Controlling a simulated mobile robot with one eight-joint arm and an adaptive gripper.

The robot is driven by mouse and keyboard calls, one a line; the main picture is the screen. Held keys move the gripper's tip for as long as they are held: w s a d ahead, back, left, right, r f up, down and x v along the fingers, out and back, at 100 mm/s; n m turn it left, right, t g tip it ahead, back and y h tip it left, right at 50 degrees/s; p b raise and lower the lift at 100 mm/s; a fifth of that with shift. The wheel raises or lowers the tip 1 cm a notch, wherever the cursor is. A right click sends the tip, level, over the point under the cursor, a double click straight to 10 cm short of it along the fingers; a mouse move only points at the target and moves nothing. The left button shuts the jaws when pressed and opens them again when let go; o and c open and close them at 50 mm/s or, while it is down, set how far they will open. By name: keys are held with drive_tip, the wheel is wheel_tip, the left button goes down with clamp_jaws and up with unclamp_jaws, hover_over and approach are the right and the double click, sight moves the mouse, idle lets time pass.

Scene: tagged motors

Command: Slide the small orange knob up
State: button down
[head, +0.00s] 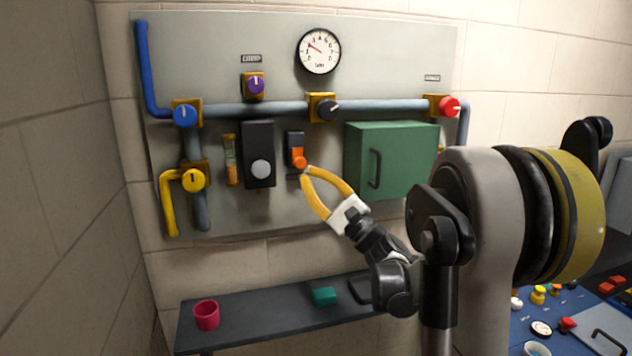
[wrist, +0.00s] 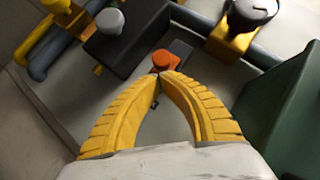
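The small orange knob (head: 299,160) sits on a dark narrow slider plate (head: 294,138) on the grey wall panel, at the plate's lower part. In the wrist view the orange knob (wrist: 162,60) lies just beyond my fingertips. My gripper (head: 306,171) has yellow fingers that bow apart in the middle and come together at the tips. The tips are at the knob's lower edge, and I cannot tell if they touch it. In the wrist view my gripper (wrist: 160,77) shows its tips meeting, with nothing seen between them.
A black box with a grey round button (head: 261,169) is left of the slider. A green cabinet (head: 396,158) with a dark handle stands out to the right. A pipe with a black knob (head: 327,109) runs above. A shelf (head: 262,316) lies below with a pink cup (head: 207,315).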

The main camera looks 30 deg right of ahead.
sight(299, 149)
wheel_tip(299, 149, up, 4)
drive_tip(key=shift+r+p, duration=0.15)
drive_tip(key=shift+p, duration=0.9)
drive_tip(key=shift+f, duration=0.2)
